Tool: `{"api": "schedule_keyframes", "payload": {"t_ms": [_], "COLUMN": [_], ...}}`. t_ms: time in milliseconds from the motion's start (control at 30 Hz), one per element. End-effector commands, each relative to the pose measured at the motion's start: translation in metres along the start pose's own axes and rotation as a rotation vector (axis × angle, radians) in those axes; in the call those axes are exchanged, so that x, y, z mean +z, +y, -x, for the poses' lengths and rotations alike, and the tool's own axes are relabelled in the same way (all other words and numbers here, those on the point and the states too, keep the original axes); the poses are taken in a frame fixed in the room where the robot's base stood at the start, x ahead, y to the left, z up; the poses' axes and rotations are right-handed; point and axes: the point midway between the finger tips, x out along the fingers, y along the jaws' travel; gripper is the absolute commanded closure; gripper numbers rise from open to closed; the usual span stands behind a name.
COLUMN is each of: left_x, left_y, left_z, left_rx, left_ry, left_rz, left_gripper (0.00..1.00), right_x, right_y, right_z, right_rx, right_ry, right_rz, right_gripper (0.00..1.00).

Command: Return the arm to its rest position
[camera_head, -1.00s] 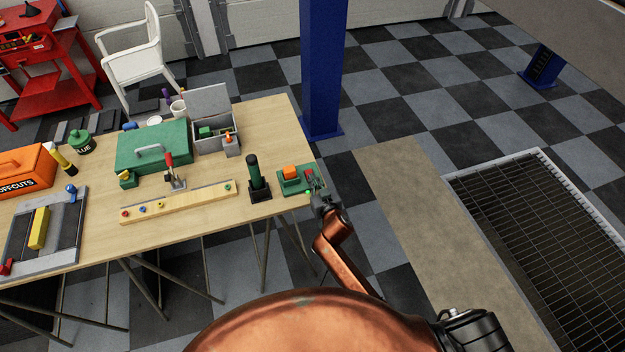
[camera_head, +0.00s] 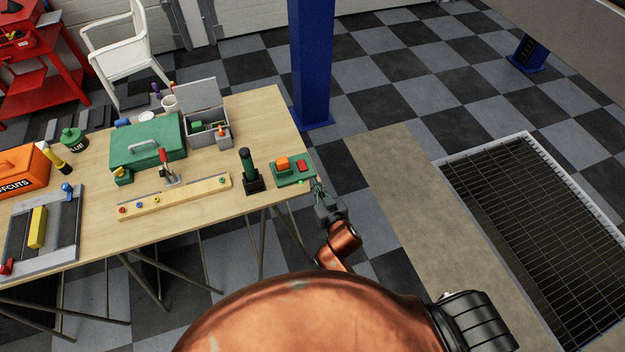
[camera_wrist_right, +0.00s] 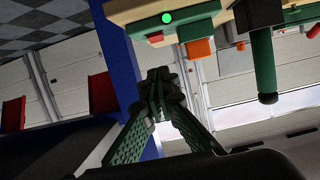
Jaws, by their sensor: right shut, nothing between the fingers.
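My right gripper (camera_head: 318,194) is at the right edge of the wooden workbench, just beside the green switch box (camera_head: 291,178) with its orange block and red button. It is shut with nothing in it. In the right wrist view my gripper's green-padded fingers (camera_wrist_right: 158,85) come together at the tips, below the switch box (camera_wrist_right: 180,24), which shows upside down with a lit green lamp. I cannot tell from these views whether the gripper touches the bench edge. My copper-coloured arm runs down from it. My left gripper does not show in any view.
The workbench (camera_head: 200,235) holds a dark green upright handle (camera_head: 247,168), a wooden strip (camera_head: 178,198), a green case (camera_head: 150,147) and an open grey box (camera_head: 207,131). A blue post (camera_head: 312,70) stands behind the bench. Open floor lies to the right, with a grating (camera_head: 540,220).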

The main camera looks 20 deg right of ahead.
Motion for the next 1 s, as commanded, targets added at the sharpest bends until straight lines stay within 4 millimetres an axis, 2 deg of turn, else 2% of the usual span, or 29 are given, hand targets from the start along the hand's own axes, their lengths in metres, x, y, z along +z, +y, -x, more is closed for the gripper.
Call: {"api": "schedule_keyframes", "payload": {"t_ms": [533,633,667,767,867,900,967,1000], "left_x": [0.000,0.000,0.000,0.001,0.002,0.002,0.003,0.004], "left_y": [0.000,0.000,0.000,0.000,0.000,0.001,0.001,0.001], "left_z": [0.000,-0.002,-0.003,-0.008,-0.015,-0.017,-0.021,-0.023], "left_rx": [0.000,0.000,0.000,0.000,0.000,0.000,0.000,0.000], "left_ry": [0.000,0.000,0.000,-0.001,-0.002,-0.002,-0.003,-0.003], "left_rz": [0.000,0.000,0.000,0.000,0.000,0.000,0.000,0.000], "left_gripper": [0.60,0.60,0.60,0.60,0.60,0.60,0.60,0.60], "right_x": [0.000,0.014,0.024,0.073,0.142,0.173,0.217,0.246], "right_y": [0.000,0.001,0.002,0.005,0.012,0.015,0.021,0.025], "right_z": [0.000,-0.003,-0.005,-0.012,-0.018,-0.018,-0.015,-0.013], "right_rx": [0.000,-0.001,-0.002,-0.005,-0.012,-0.014,-0.018,-0.021], "right_ry": [0.000,-0.020,-0.033,-0.102,-0.198,-0.240,-0.301,-0.340], "right_rz": [0.000,0.007,0.011,0.028,0.053,0.060,0.072,0.081], "right_gripper": [1.00,1.00,1.00,1.00,1.00,1.00,1.00,1.00]}}
